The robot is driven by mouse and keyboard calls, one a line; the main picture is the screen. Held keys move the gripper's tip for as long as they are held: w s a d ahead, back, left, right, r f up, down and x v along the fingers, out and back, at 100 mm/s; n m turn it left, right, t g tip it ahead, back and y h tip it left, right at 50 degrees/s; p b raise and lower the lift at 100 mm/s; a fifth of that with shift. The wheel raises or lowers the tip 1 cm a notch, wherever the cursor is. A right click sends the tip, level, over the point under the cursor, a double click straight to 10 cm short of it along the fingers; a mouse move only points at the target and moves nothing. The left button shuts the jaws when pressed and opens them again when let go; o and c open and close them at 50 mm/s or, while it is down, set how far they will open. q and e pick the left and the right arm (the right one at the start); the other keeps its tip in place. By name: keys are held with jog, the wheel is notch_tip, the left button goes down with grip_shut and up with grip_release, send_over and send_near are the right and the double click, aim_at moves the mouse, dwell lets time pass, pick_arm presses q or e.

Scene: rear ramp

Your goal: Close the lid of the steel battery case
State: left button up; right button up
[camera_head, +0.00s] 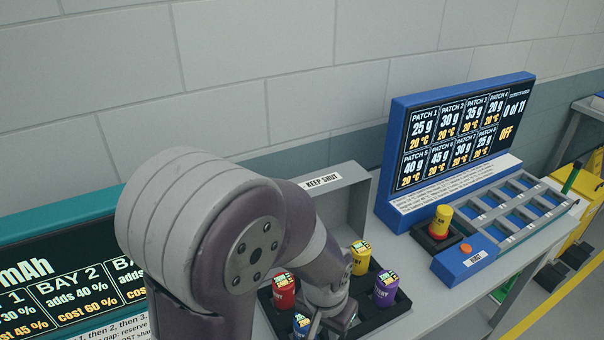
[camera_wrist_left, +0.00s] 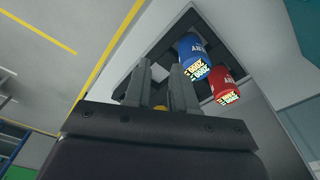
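The steel battery case (camera_head: 375,318) stands on the grey bench, with its black insert exposed. Its grey lid (camera_head: 346,212) stands raised at the back and bears a "KEEP SHUT" label. In the case are a red battery (camera_head: 283,291), a blue one (camera_head: 302,324), a yellow one (camera_head: 361,258) and a purple one (camera_head: 386,289). My left gripper (camera_head: 335,322) is over the front of the case, partly hidden by my arm. In the left wrist view its fingers (camera_wrist_left: 160,82) are apart, with a bit of yellow showing between them. My right gripper is out of view.
A blue console (camera_head: 455,150) with a patch screen, a slotted tray (camera_head: 510,205) and a yellow canister (camera_head: 441,221) stands right of the case. A teal-framed bay screen (camera_head: 75,285) is at the left. A block wall closes the back.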

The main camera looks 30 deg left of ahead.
pick_arm(q)
jog(key=w+a+r+n+p, duration=0.5)
jog(key=w+a+n+p, duration=0.1)
jog(key=w+a+n, duration=0.1)
jog(key=w+a+r+n+t+h+p, duration=0.1)
jog(key=w+a+r+n+p, duration=0.5)
jog(key=w+a+n, duration=0.1)
jog(key=w+a+r+n+p, duration=0.6)
jog(key=w+a+n, duration=0.1)
jog(key=n, duration=0.3)
jog(key=shift+w+a+r+h, duration=0.15)
jog(key=shift+w+a+h, duration=0.05)
jog(key=shift+a, duration=0.2)
jog(key=shift+w+a+r+h, duration=0.1)
jog(key=shift+w+a+h, duration=0.1)
jog(key=shift+a, duration=0.2)
jog(key=w+a+r+n+t+p, duration=0.1)
jog(key=a+n+p, duration=0.2)
jog(key=a+n, duration=0.3)
jog(key=x, duration=0.2)
jog(key=a+x, duration=0.1)
jog(key=x, duration=0.4)
jog(key=shift+w+a+f+b, duration=0.15)
jog(key=shift+w+b, duration=0.05)
jog(key=shift+b, duration=0.1)
jog(key=x, duration=0.4)
jog(key=shift+w+f, duration=0.2)
jog(key=shift+w+a+f+t, duration=0.1)
jog(key=shift+w+f+t, duration=0.05)
jog(key=shift+f+t, duration=0.2)
